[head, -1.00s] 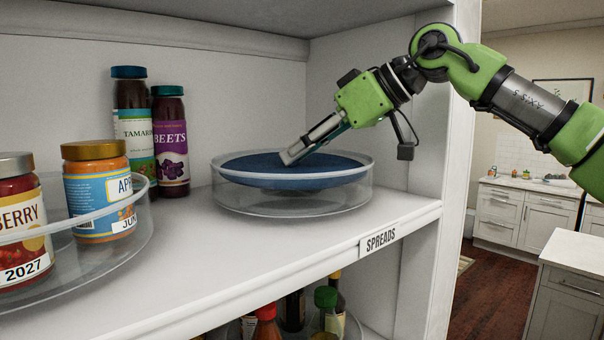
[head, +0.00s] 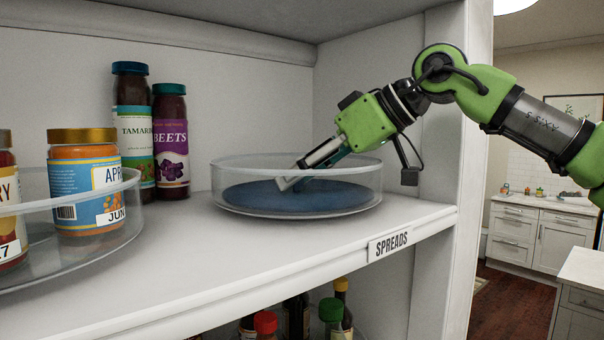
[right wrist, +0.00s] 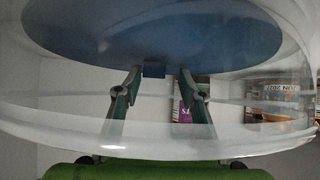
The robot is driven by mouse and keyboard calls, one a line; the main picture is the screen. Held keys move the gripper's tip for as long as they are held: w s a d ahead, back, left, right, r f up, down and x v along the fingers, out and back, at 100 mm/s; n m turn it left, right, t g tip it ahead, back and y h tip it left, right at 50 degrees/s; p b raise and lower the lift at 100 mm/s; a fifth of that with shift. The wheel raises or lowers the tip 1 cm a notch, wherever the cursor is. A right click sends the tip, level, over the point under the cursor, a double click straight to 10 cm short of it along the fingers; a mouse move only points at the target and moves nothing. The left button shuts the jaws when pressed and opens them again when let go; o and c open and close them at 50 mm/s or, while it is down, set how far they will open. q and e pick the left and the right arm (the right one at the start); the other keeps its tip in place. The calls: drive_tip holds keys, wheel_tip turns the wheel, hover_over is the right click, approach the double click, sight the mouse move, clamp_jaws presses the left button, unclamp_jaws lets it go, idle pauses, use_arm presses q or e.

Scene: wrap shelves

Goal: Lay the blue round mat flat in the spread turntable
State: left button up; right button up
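The blue round mat (head: 300,196) lies low inside the clear round turntable (head: 345,178) above the SPREADS label. It looks flat on the turntable's floor, seen partly through the clear wall. My right gripper (head: 286,184) reaches down over the rim to the mat. In the right wrist view, the right gripper's fingers (right wrist: 161,80) are spread apart, with a small blue tab (right wrist: 153,70) of the mat near the left finger and not squeezed. The mat (right wrist: 150,30) also fills the top of that view. My left gripper is not in view.
Another clear turntable (head: 120,205) with jars stands left on the same shelf. Tall TAMARIND (head: 133,130) and BEETS (head: 171,140) jars stand behind it. The shelf's side wall (head: 435,150) is close on the right. Bottles stand below.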

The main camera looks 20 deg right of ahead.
drive_tip(key=shift+d, duration=0.25)
drive_tip(key=shift+s+d+r+b, duration=0.1)
drive_tip(key=shift+d+r+b, duration=0.05)
drive_tip(key=shift+d+b, duration=0.15)
drive_tip(key=b+v, duration=0.3)
drive_tip(key=v, duration=0.7)
drive_tip(key=shift+s+r+b, duration=0.2)
drive_tip(key=shift+b, duration=0.15)
drive_tip(key=shift+s+d+r, duration=0.25)
